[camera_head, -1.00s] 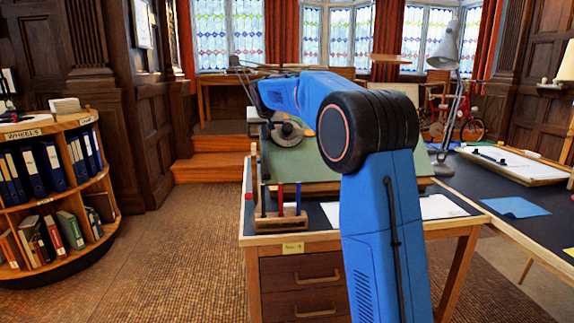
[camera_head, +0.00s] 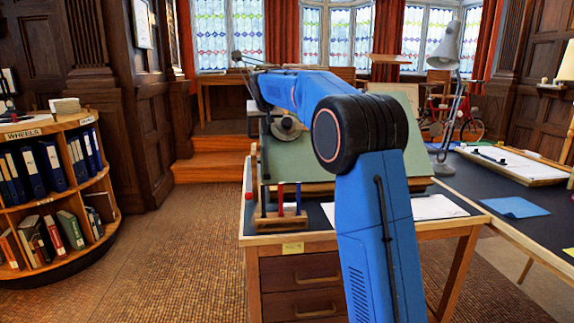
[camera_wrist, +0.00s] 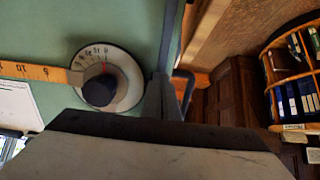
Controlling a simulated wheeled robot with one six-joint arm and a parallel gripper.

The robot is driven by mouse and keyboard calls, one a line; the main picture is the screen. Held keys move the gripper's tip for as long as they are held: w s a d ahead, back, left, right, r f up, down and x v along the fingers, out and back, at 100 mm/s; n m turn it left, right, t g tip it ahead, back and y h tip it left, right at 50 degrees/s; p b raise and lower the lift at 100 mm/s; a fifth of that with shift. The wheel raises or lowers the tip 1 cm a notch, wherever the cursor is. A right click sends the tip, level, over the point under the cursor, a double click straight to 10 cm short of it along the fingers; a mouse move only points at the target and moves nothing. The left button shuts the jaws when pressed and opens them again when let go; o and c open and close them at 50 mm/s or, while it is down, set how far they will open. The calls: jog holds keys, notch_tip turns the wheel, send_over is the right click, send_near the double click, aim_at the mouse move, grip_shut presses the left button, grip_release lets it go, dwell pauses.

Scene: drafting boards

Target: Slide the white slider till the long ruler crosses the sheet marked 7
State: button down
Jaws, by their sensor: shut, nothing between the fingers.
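A green drafting board (camera_head: 305,165) stands tilted on the desk, partly behind my arm. A round dial head (camera_head: 287,128) sits near its left side. In the wrist view, the dial (camera_wrist: 108,78) has a dark knob and a red mark. A wooden ruler (camera_wrist: 35,71) with numbers runs left from it over the board. A white sheet (camera_wrist: 18,105) lies below the ruler at the left edge; no number is readable on it. My gripper (camera_wrist: 170,95) is shut and empty beside the dial. I cannot make out the white slider.
A wooden rack with red and blue upright pieces (camera_head: 280,215) stands at the desk's front left. A lamp (camera_head: 446,60) and a second board with paper (camera_head: 510,163) are on the right. A bookcase (camera_head: 55,190) stands at the left, with open floor between.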

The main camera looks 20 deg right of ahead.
jog(key=shift+w+d+r, duration=0.3)
jog(key=shift+w+r, duration=0.3)
jog(key=shift+w, duration=0.25)
jog(key=shift+w+d+r, duration=0.25)
jog(key=shift+w+r, duration=0.3)
jog(key=shift+w, duration=0.3)
jog(key=shift+w+d+r, duration=0.2)
jog(key=shift+w+r, duration=0.55)
jog(key=shift+r, duration=0.05)
dwell(1.2)
jog(key=shift+s+f, duration=0.1)
jog(key=shift+f, duration=0.05)
jog(key=shift+s+a+f, duration=0.1)
jog(key=shift+s+f, duration=0.2)
jog(key=shift+s+r, duration=0.1)
jog(key=v, duration=0.7)
dwell(0.5)
jog(key=shift+a+r, duration=0.1)
